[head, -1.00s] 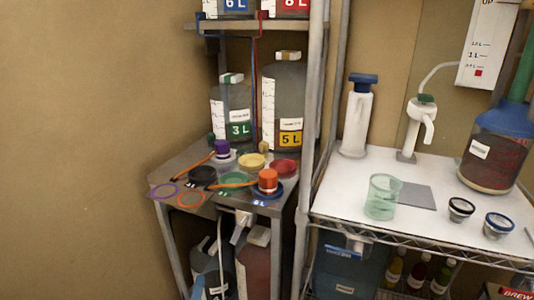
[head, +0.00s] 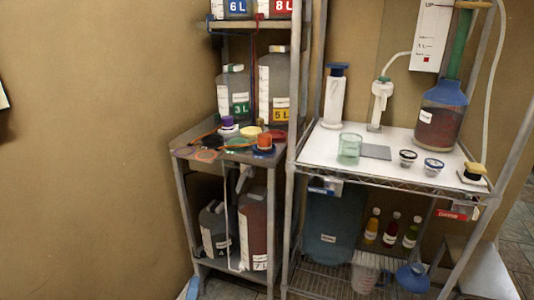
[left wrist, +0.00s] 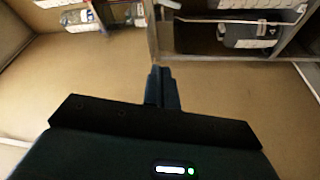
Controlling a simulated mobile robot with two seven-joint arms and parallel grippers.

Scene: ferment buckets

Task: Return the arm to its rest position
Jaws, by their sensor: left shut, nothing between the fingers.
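My left gripper (left wrist: 160,75) shows in the left wrist view, with its two dark fingers together and nothing between them. It is in front of a plain tan surface, apart from the shelving at the top of that view. I cannot make out its fingers in the head view. My right gripper is in neither view.
A grey corner shelf (head: 185,153) holds jugs, coloured lids and rings. Beside it, a white-topped wire rack (head: 330,160) carries a green beaker (head: 349,148), a white pump bottle (head: 334,98) and a large blue-topped vessel (head: 440,120).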

